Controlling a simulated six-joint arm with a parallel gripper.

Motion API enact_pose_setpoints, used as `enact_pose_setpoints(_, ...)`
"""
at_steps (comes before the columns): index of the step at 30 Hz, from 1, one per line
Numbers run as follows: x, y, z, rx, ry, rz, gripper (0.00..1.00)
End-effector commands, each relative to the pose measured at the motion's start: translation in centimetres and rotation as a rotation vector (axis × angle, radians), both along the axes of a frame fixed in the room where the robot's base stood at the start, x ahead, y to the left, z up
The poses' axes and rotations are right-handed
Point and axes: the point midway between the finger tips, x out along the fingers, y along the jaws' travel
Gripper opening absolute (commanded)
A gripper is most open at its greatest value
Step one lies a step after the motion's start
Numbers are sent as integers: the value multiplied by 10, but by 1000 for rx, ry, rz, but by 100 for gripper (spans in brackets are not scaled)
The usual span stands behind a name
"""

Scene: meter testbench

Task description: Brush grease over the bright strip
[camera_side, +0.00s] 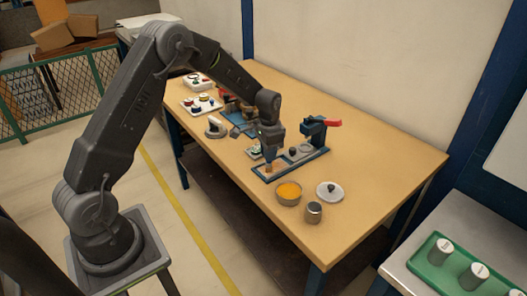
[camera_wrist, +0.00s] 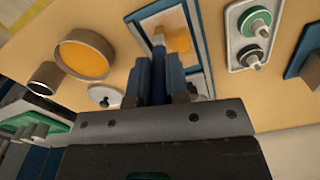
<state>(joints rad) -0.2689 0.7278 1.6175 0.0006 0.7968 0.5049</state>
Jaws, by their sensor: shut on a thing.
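My gripper (camera_side: 269,140) points down over a blue-framed fixture (camera_side: 259,179) on the wooden table. In the wrist view its two fingers (camera_wrist: 158,84) are shut on the dark blue handle of a brush (camera_wrist: 158,62). In the side view the tan brush end (camera_side: 269,168) is low over the fixture; I cannot tell whether it touches. The wrist view shows the blue frame (camera_wrist: 198,44) around a pale strip (camera_wrist: 156,22) with a tan-orange patch beside it. The bright strip is partly hidden by brush and fingers. A round pot of orange grease (camera_side: 289,190) stands in front of the fixture.
A round lid with a knob (camera_side: 329,191) and a metal cylinder (camera_side: 313,212) stand near the pot. A blue stand with a red handle (camera_side: 315,130) rises close behind the fixture. Trays with small parts (camera_side: 201,104) lie farther back. The table's right end is clear.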

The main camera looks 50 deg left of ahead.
Motion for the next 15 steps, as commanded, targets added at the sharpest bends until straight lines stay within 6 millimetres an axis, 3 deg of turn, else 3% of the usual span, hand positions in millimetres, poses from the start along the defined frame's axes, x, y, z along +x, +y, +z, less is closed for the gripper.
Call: enact_pose_setpoints(15, 48, 0, -1, 0, -1, -1, 0)
